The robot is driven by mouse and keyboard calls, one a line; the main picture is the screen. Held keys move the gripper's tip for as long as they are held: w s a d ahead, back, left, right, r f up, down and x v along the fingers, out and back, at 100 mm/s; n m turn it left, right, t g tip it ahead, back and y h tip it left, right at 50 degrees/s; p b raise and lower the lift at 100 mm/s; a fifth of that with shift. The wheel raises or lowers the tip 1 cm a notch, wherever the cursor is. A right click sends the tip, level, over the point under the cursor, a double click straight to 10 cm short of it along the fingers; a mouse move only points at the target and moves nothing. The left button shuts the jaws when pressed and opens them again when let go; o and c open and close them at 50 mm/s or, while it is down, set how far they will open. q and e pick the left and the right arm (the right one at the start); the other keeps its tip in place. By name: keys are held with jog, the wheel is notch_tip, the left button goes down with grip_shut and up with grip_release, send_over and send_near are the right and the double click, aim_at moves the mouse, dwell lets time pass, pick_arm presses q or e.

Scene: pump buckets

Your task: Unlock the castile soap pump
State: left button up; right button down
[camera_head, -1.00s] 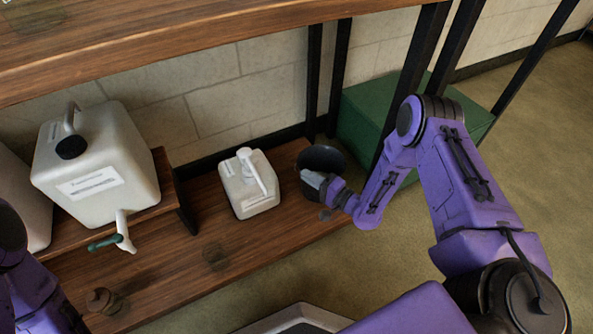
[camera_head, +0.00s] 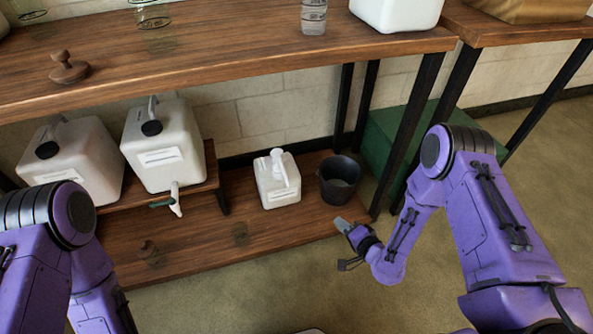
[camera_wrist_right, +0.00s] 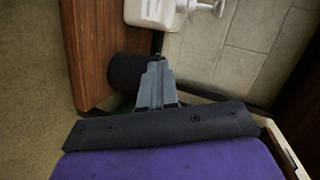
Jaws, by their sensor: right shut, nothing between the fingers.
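A white pump jug (camera_head: 278,190) with a label stands upright on the lower shelf. Its white pump head (camera_head: 279,160) is on top, with the spout pointing forward and down. The label is too small to read, and whether the pump is locked cannot be told. My right gripper (camera_head: 343,225) is shut and empty at the shelf's front edge, to the right of the jug and apart from it. In the right wrist view the shut fingers (camera_wrist_right: 155,80) show in front of a dark bucket, with the jug (camera_wrist_right: 152,12) and its pump (camera_wrist_right: 207,6) beyond. My left gripper is out of view.
The dark bucket (camera_head: 339,182) stands right of the jug. Two white canisters (camera_head: 75,160) (camera_head: 165,150) sit on a riser at left, one with a tap (camera_head: 175,200). The upper shelf (camera_head: 220,60) overhangs. A green box (camera_head: 393,135) stands behind the right legs.

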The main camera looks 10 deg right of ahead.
pick_arm(q)
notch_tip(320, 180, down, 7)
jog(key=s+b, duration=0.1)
jog(key=b, duration=0.5)
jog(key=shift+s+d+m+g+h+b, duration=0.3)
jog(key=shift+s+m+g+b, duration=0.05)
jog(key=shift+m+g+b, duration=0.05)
pick_arm(e)
jog(key=s+d+f+n+g+h, duration=0.1)
jog(key=s+f+n+g+h, duration=0.1)
jog(key=s, duration=0.7)
jog(key=s+d+f+n+g+h, duration=0.2)
jog(key=s+f+g, duration=0.3)
jog(key=s, duration=0.4)
jog(key=s+d+f+n+g+h, duration=0.1)
jog(key=s+d+f+g+h, duration=0.1)
jog(key=s, duration=0.7)
jog(key=shift+s+f+n+g, duration=0.2)
jog(key=shift+f+n+g, duration=0.2)
jog(key=shift+f+g, duration=0.45)
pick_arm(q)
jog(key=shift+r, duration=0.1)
pick_arm(e)
jog(key=shift+r+h, duration=0.1)
jog(key=shift+h, duration=0.2)
